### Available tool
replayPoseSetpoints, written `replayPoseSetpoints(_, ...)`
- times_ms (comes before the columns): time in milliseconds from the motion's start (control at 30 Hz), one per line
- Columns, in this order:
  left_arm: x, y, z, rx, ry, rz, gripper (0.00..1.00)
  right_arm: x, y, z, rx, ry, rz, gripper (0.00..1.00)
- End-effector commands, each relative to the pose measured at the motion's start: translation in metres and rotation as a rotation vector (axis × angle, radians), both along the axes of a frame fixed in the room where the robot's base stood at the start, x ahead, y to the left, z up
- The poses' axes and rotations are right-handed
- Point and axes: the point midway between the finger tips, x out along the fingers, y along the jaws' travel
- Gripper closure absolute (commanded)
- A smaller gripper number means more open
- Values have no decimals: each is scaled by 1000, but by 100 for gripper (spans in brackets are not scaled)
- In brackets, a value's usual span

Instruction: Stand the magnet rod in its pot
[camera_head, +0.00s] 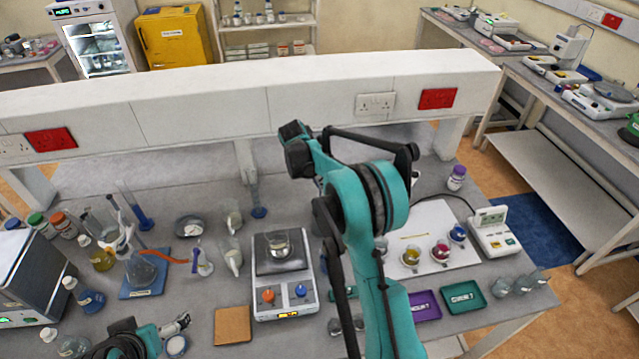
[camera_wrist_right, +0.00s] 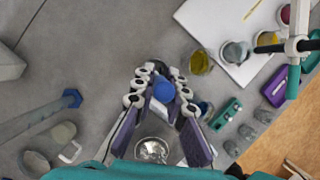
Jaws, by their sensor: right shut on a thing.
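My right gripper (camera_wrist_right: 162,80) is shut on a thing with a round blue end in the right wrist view. I take it to be the magnet rod (camera_wrist_right: 163,92); only this end shows between the fingers, so its length and tilt cannot be told. In the head view my teal right arm hides this gripper and what it holds. I cannot tell which vessel is the rod's pot. My left gripper (camera_head: 176,325) is low at the left in the head view, above the bench; its fingers are too small to read.
A balance (camera_head: 283,305) with a glass vessel stands mid-bench. A white board (camera_head: 425,222) carries several coloured pots. A purple tray (camera_head: 425,306) and green tray (camera_head: 463,297) lie in front. A blue-footed cylinder (camera_wrist_right: 71,98) stands left of my right gripper.

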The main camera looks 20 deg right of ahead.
Motion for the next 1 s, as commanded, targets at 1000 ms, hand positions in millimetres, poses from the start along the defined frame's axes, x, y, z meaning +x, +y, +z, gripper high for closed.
replayPoseSetpoints(1000, 0, 0, 0, 0, 0, 0, 0, 0, 0, 0, 0, 0, 0, 63)
